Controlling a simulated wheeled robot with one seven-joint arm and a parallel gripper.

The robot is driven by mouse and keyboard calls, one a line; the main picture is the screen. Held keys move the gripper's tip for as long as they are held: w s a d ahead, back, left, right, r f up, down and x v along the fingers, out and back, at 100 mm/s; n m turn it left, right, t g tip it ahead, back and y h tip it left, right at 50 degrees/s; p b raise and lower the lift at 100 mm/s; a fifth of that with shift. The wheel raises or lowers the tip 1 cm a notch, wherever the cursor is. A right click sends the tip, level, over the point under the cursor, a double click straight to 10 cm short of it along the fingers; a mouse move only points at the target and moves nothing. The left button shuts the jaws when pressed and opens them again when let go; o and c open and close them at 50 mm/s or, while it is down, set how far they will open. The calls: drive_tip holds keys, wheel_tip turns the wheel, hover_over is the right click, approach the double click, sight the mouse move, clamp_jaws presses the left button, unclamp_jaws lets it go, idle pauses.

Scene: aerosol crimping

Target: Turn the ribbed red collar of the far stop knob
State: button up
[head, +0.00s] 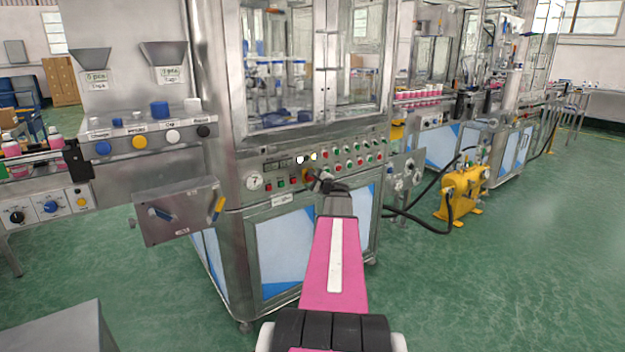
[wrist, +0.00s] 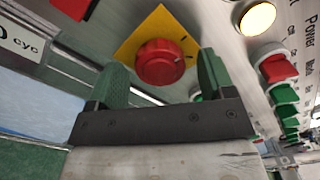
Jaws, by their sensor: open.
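The red stop knob (wrist: 160,62) is round, with a ribbed collar, and sits on a yellow square plate (wrist: 143,30) on the steel panel. In the wrist view it lies between the two green fingers of my gripper (wrist: 163,66), which is open. There is a visible gap on each side between knob and fingers, and nothing is held. How far the fingertips reach along the collar I cannot tell. In the head view my gripper (head: 318,182) is at the control panel of the glazed machine, where it partly covers the knob's yellow plate (head: 307,173).
A lit yellow lamp (wrist: 257,17), a red switch (wrist: 278,68) and green switches (wrist: 284,93) are right of the knob. Rows of buttons (head: 350,150) continue along the panel. A gauge (head: 254,182) is to the left. A yellow pump (head: 462,192) with black hoses stands right on open floor.

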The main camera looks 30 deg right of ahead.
drive_tip(key=shift+w, duration=0.25)
drive_tip(key=c, duration=0.9)
drive_tip(key=shift+c, duration=0.2)
